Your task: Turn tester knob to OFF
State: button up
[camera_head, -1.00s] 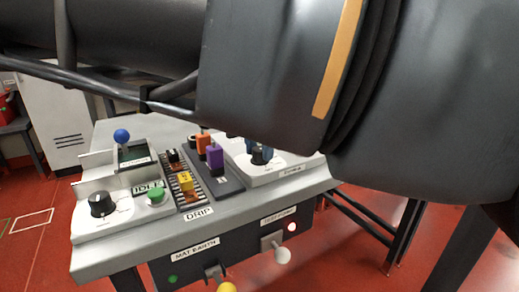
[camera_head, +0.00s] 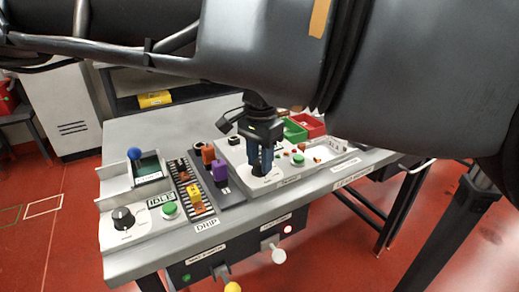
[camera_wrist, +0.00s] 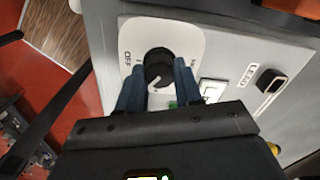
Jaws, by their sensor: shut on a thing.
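The tester (camera_head: 284,178) is a pale box on the bench, right of the purple block. Its black round knob (camera_wrist: 158,63) sits on a white plate, with the word OFF printed to its left in the wrist view. A white mark on the knob points toward the lower left there, apart from the OFF lettering. My gripper (camera_wrist: 160,84) has its blue fingers on either side of the knob, shut on it. In the head view my gripper (camera_head: 261,160) reaches down onto the tester, and its fingers mostly hide the knob.
Another black knob (camera_head: 123,217) is on the left panel by the IDLE display and green button (camera_head: 169,208). Orange and purple blocks (camera_head: 219,172) stand close left of my gripper. Green and red bins (camera_head: 309,124) are behind. Levers (camera_head: 278,255) stick out in front.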

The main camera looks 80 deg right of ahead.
jog(key=p, duration=0.2)
jog(key=shift+s+d+r+p, duration=0.15)
jog(key=shift+d+r+p, duration=0.1)
jog(key=shift+d+p, duration=0.1)
jog(key=p, duration=0.3)
jog(key=shift+m, duration=0.3)
jog(key=p, duration=0.3)
jog(key=shift+a, duration=0.2)
jog(key=shift+w+a+p, duration=0.1)
jog(key=shift+w+p, duration=0.1)
jog(key=shift+p, duration=0.35)
jog(key=shift+m+p, duration=0.6)
jog(key=shift+p, duration=0.15)
jog(key=shift+f, duration=0.1)
jog(key=shift+a+f, duration=0.15)
jog(key=o, duration=0.9)
